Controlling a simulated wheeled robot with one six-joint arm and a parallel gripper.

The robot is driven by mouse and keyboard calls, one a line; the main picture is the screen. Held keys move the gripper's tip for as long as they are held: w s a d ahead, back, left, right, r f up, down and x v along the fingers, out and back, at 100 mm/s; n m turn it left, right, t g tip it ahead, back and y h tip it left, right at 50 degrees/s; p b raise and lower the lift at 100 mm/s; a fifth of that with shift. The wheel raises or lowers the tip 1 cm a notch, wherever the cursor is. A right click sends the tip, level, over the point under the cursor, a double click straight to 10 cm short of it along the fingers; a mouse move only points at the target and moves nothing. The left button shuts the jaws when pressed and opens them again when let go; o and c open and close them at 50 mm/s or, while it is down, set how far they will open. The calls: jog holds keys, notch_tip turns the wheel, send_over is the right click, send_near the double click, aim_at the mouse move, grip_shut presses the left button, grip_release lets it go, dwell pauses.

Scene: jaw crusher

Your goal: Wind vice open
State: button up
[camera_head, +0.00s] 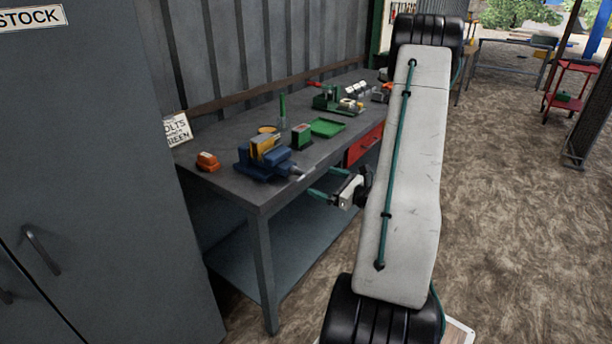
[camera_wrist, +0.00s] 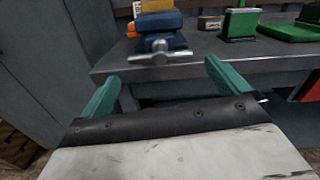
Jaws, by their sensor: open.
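A blue vice (camera_head: 262,160) stands near the front edge of the grey workbench (camera_head: 245,196), with a yellow block (camera_head: 265,143) at its top. The vice also shows in the wrist view (camera_wrist: 160,28), with its silver screw handle (camera_wrist: 160,56) lying roughly level across its front, facing me. My gripper (camera_head: 324,183) has two green fingers and is off the bench's front edge, a little to the right of the vice. In the wrist view my gripper (camera_wrist: 160,80) is open and empty, with the handle beyond the gap between its fingers, not touching them.
On the bench an orange object (camera_head: 207,161) lies left of the vice; a green block (camera_head: 302,136) and green tray (camera_head: 327,127) lie right of it. A grey cabinet (camera_head: 95,190) stands at the left. A red drawer (camera_head: 364,145) is under the bench top.

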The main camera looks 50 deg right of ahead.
aim_at(308, 176)
jog(key=shift+m, duration=0.8)
jog(key=w, duration=0.7)
jog(key=shift+w+a, duration=0.35)
jog(key=shift+w, duration=0.05)
jog(key=c, duration=0.6)
